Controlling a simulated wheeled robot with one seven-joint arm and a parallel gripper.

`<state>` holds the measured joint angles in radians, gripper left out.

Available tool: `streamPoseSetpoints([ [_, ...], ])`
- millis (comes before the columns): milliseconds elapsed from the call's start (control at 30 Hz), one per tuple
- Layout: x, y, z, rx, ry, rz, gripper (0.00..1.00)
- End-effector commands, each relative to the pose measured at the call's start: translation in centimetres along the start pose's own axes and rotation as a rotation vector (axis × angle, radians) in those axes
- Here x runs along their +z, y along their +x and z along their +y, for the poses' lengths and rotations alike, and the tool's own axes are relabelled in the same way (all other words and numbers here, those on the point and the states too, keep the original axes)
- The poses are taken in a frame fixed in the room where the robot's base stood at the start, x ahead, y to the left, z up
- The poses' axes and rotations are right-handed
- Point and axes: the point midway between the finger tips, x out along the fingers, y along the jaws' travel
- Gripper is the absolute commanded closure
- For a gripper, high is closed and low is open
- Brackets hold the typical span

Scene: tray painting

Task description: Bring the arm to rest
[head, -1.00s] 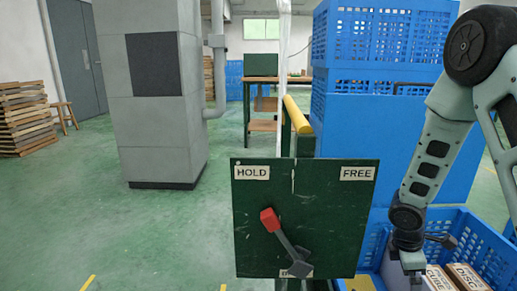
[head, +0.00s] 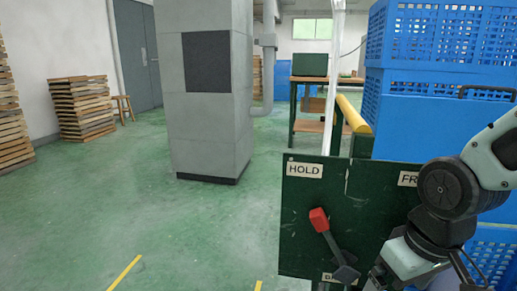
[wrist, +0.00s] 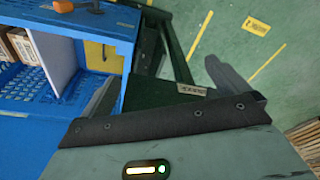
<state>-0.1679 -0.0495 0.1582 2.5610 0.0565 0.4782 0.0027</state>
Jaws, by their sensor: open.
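My arm (head: 450,188) is bent at the lower right of the head view, in front of the right part of the green board (head: 300,240). My gripper (wrist: 166,88) shows in the wrist view with its two dark fingers wide apart and nothing between them. In the head view I cannot make out its fingertips. The board bears a HOLD label (head: 305,170) and a partly covered label on the right. Its red-tipped lever (head: 320,221) tilts up to the left.
Stacked blue crates (head: 430,115) stand behind my arm. A blue crate (wrist: 60,85) with small boxes and a white divider is left in the wrist view. A grey pillar (head: 210,110) and wooden pallets (head: 82,107) stand at left. The green floor between is clear.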

Motion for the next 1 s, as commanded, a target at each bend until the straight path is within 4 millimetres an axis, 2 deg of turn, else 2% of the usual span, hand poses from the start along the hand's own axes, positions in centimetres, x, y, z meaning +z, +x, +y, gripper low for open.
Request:
streamPoseSetpoints([
  [33, 0.7, 0.1, -2.1, -0.012, -0.065, -0.016, 0.0],
  [100, 1.7, -0.1, -4.5, -0.025, -0.14, -0.042, 0.0],
  [367, 7.0, -0.8, -11.5, -0.051, -0.407, -0.132, 0.0],
  [400, 6.5, -2.2, -11.3, -0.05, -0.393, -0.132, 0.0],
  [733, 5.5, -8.1, -11.3, -0.05, -0.388, -0.131, 0.0],
  [867, 4.9, -11.7, -11.4, -0.05, -0.387, -0.13, 0.0],
  [1000, 4.2, -16.2, -11.5, -0.05, -0.387, -0.13, 0.0],
])
